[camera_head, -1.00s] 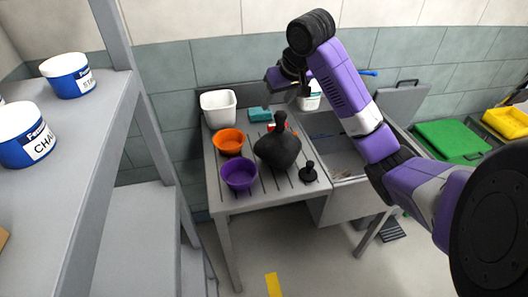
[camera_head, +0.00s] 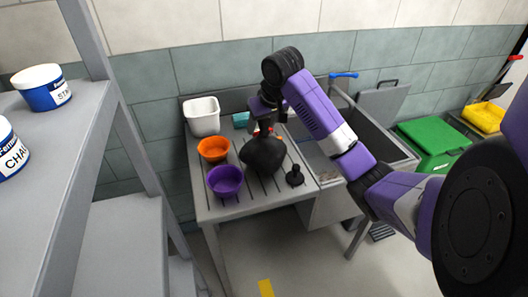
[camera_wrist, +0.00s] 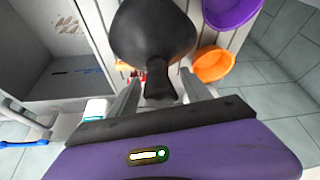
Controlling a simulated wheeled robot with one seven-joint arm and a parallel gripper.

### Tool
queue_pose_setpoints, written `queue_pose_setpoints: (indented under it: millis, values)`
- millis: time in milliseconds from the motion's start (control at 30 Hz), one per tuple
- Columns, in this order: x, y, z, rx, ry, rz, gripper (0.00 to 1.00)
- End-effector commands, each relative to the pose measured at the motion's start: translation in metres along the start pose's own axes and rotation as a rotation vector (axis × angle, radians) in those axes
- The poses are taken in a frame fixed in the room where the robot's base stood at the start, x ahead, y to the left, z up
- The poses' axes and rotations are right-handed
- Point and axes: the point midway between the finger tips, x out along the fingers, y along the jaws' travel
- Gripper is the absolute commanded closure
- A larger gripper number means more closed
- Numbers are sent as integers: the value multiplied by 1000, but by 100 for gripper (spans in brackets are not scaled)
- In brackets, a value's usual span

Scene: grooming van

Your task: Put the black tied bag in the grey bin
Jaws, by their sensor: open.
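The black tied bag (camera_head: 264,155) stands upright on the slatted drainboard, with its knotted neck up. My gripper (camera_head: 265,128) is at the top of the bag, pointing down. In the wrist view the bag's neck (camera_wrist: 158,82) lies between the two spread fingers of my gripper (camera_wrist: 160,92), with a gap visible beside it. My gripper is open. The grey bin is not clearly seen; a grey upright panel with a dark handle (camera_head: 380,104), possibly its lid, shows behind the sink.
An orange bowl (camera_head: 213,150), a purple bowl (camera_head: 225,182) and a white tub (camera_head: 203,117) are left of the bag. A black plunger-like object (camera_head: 295,176) is right of it. The sink (camera_head: 375,137), green-lidded bin (camera_head: 432,145) and yellow container (camera_head: 485,117) lie farther right.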

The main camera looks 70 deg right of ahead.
Motion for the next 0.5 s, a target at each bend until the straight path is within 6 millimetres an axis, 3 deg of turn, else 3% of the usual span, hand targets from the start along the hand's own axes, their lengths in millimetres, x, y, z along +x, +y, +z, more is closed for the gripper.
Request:
queue_pose_setpoints:
  millis: [100,400,500]
  values:
    - [0,0,0,0,0,0,43]
    - [0,0,0,0,0,0,100]
    - [0,0,0,0,0,0,100]
